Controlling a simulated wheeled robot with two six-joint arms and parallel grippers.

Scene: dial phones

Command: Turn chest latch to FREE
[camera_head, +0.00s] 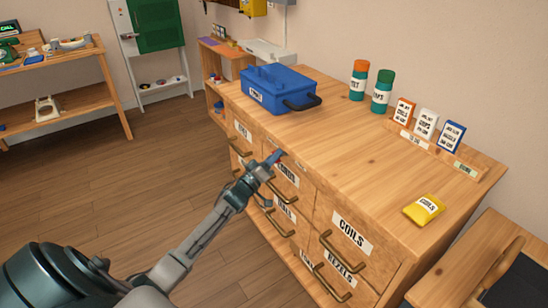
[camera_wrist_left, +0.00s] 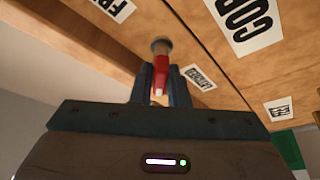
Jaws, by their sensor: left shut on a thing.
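The wooden chest of drawers (camera_head: 372,130) stands at the centre right, its front facing my left arm. My left gripper (camera_head: 274,157) is at the top front edge of the chest, above the drawers. In the left wrist view its fingers (camera_wrist_left: 161,84) are shut on the red latch (camera_wrist_left: 162,76), which sits on a round grey pivot (camera_wrist_left: 162,46). The latch's pale tip points down in that picture. A small white label (camera_wrist_left: 199,77), too blurred to read surely, lies just right of it. A label starting FR (camera_wrist_left: 113,6) is at the upper left. My right gripper is out of view.
On the chest top stand a blue toolbox (camera_head: 278,88), two labelled canisters (camera_head: 382,91), several small cards (camera_head: 426,122) and a yellow pouch (camera_head: 424,208). Brass drawer handles (camera_head: 286,192) stick out below my gripper. Open floor (camera_head: 150,165) lies to the left.

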